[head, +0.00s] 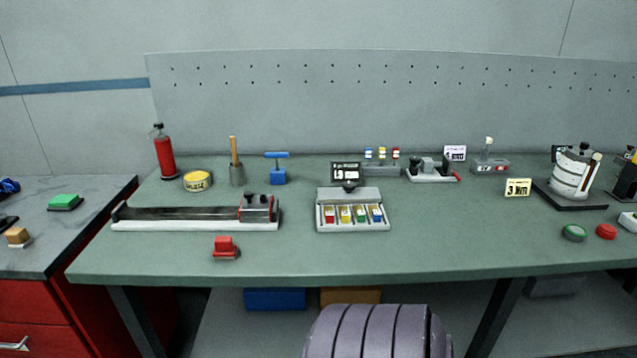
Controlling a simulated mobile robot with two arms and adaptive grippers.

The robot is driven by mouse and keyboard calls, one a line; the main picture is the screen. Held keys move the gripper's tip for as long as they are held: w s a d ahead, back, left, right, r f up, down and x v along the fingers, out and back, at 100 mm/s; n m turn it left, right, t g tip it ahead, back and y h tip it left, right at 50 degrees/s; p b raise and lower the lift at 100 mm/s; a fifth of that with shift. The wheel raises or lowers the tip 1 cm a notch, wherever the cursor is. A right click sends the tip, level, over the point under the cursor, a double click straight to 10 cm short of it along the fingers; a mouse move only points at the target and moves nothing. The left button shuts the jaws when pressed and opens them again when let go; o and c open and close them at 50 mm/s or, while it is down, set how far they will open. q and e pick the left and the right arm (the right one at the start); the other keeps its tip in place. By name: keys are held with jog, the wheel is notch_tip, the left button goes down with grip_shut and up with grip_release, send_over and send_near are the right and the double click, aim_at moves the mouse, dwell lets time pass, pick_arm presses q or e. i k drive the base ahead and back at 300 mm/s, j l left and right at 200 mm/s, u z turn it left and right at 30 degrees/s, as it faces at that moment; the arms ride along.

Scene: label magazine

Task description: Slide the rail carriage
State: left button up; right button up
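The rail (170,214) is a long dark bar on a white base at the left of the green workbench. The rail carriage (257,209), a grey and red block with dark knobs on top, sits at the rail's right end. Neither of my grippers shows in the head view, and nothing is seen touching the carriage.
A red block (225,247) lies in front of the rail. Behind it stand a yellow tin (198,181), a cup with a wooden handle (237,174) and a blue T-handled tool (277,169). A label magazine (352,225) stands right of the carriage.

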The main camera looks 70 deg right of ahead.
aim_at(249, 210)
jog(key=z, duration=1.95)
jog(key=j+z, duration=0.3)
jog(key=j, duration=0.25)
jog(key=j+z, duration=0.35)
jog(key=j, duration=0.2)
jog(key=i, duration=0.05)
